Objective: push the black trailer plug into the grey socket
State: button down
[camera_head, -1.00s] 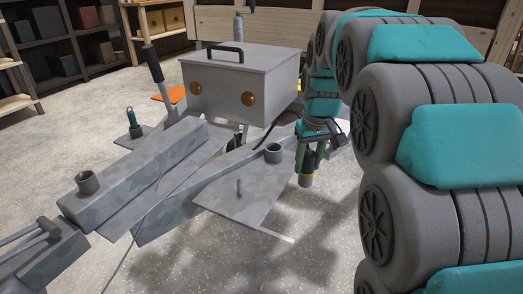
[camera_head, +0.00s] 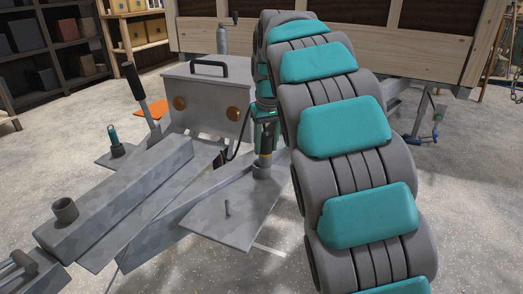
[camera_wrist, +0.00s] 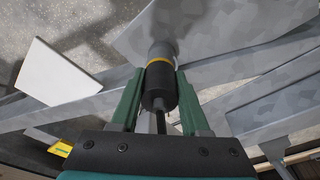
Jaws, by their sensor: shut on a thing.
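The black trailer plug (camera_wrist: 158,92), with a yellow ring, is held between the green fingers of my gripper (camera_wrist: 157,98). In the head view the plug (camera_head: 265,146) points down, roughly upright, at the grey socket (camera_head: 262,171) on the trailer's flat plate. Its lower end meets the socket's mouth in the picture. I cannot tell how deep it sits. In the wrist view a grey round part lies just beyond the yellow ring. My gripper (camera_head: 265,133) is partly hidden behind my arm in the head view. A dark cable curves beside the plug.
A grey box (camera_head: 206,98) with a black handle stands behind the socket. A similar grey cup (camera_head: 65,209) is on the drawbar at left. A lever (camera_head: 133,82) rises left of the box.

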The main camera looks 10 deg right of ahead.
aim_at(262, 152)
jog(key=shift+w+a+f, duration=0.1)
jog(key=shift+w+f, duration=0.25)
jog(key=shift+f, duration=0.25)
jog(key=shift+w+a+f, duration=0.15)
jog(key=shift+w+f, duration=0.2)
jog(key=shift+f, duration=0.3)
jog(key=shift+w+a+f, duration=0.1)
jog(key=shift+w+f, duration=0.25)
jog(key=shift+f, duration=0.25)
jog(key=shift+f, duration=0.2)
jog(key=shift+c, duration=2)
grip_release()
jog(key=r, duration=0.4)
jog(key=s+r, duration=0.1)
jog(key=r, duration=0.7)
jog(key=shift+s+d+r, duration=0.15)
jog(key=shift+s, duration=0.25)
